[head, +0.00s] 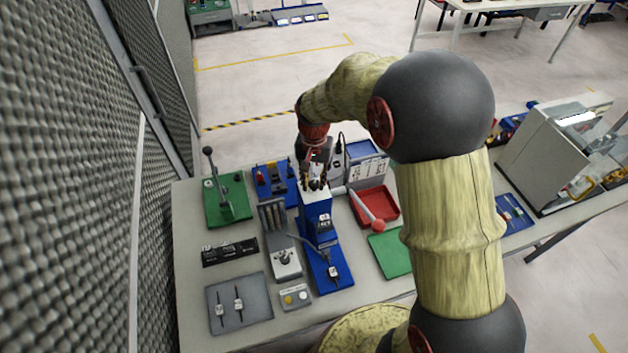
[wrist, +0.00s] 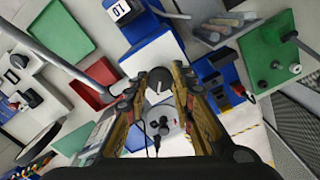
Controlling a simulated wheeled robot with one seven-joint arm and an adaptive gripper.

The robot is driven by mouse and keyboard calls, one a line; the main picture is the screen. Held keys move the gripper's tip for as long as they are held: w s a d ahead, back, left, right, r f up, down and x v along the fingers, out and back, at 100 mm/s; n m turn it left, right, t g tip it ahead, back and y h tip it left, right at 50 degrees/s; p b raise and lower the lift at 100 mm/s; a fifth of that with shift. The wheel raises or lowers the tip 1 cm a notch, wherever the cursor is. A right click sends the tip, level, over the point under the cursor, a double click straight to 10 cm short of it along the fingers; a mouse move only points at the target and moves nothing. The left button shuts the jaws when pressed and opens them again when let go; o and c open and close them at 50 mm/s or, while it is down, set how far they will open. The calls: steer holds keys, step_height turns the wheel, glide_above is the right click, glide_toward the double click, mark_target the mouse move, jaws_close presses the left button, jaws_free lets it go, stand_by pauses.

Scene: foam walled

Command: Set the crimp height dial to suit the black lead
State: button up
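The crimp press (head: 317,228) is a blue tool with a white top, standing mid-bench in the head view. In the wrist view its dial (wrist: 160,79) is a round black knob with a pale pointer mark. My gripper (head: 315,182) is over the press top, pointing down. In the wrist view its fingertips (wrist: 159,84) stand on either side of the dial, apart, with a slight gap seeming to show. A small white number plate (wrist: 119,10) is on the press. Two leads with white tags (head: 238,299) lie on a grey tray; their colours are too small to tell.
A lever with a red knob (head: 378,225) sticks out right of the press. A red tray (head: 376,204), a green mat (head: 389,254) and a white printed card (head: 368,176) lie to the right. A green-based hand tool (head: 228,205) and a grey rack (head: 283,262) stand left.

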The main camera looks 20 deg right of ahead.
mark_target(314, 183)
steer(key=o, duration=0.5)
steer(key=shift+r, duration=0.15)
step_height(314, 183, up, 12)
steer(key=shift+f, duration=0.15)
stand_by(0.3)
stand_by(0.5)
